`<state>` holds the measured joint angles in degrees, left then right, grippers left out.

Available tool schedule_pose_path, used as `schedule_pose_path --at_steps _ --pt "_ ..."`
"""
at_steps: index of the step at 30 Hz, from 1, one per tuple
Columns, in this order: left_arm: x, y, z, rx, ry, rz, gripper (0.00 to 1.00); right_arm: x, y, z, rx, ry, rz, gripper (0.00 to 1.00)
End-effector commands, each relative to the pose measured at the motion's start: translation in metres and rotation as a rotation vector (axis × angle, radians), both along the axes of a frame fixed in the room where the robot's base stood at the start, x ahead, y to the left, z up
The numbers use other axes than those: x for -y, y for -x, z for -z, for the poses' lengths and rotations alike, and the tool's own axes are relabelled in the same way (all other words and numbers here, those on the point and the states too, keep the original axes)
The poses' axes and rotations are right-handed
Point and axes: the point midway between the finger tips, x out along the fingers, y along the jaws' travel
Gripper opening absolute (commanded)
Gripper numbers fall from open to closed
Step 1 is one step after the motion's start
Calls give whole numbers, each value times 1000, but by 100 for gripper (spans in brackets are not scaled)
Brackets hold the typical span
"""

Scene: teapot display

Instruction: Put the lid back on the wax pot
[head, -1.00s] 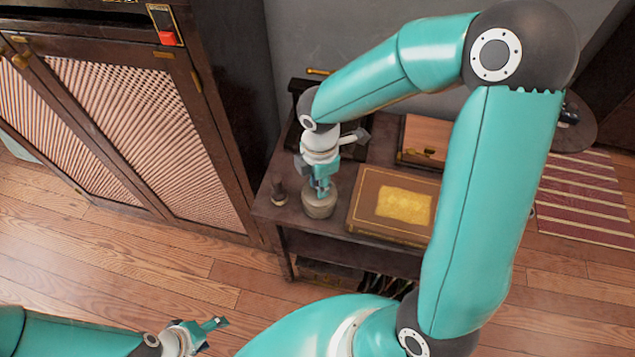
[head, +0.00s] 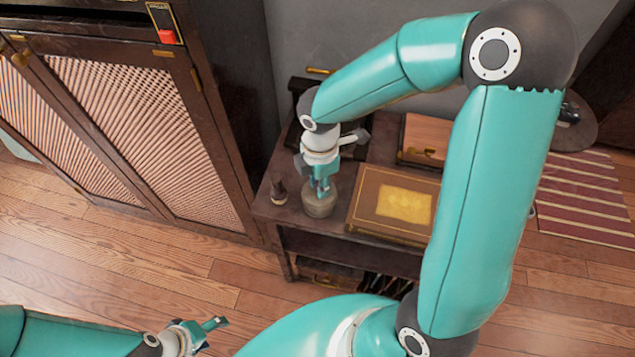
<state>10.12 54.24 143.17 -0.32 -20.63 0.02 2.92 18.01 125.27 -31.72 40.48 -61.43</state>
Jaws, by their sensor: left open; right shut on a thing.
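The wax pot (head: 319,205) is a small round grey-brown pot near the front left of the dark wooden table. My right gripper (head: 321,190) points down directly over it, with its fingertips at the pot's top. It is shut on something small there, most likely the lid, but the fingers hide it. I cannot tell whether that piece is seated on the pot or just above it. My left gripper (head: 215,330) is open and empty, low at the bottom left over the floor, far from the table.
A small dark stamp-like object (head: 279,192) stands just left of the pot. A large brown book (head: 365,213) with a yellow label lies to its right. A wooden box (head: 425,135) sits behind. A dark cabinet (head: 215,150) rises left of the table.

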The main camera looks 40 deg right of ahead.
Motion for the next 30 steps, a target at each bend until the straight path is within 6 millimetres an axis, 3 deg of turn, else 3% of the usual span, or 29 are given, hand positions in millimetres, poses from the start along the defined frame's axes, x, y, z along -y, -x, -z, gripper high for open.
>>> schedule_pose_path --at_steps 11,12,17,23,28,30 --pt "0 0 0 0 0 0 65 0 0 0 0 0 0 0" --pt "0 0 0 0 0 0 65 0 0 0 0 0 0 26" --pt "0 0 0 0 0 0 65 0 0 0 0 0 0 52" --pt "0 0 0 0 0 0 65 0 0 0 0 0 -1 52" --pt "0 0 0 0 0 0 65 0 0 1 0 0 -1 77" --pt "0 0 0 0 0 0 65 0 0 1 0 0 -1 77"
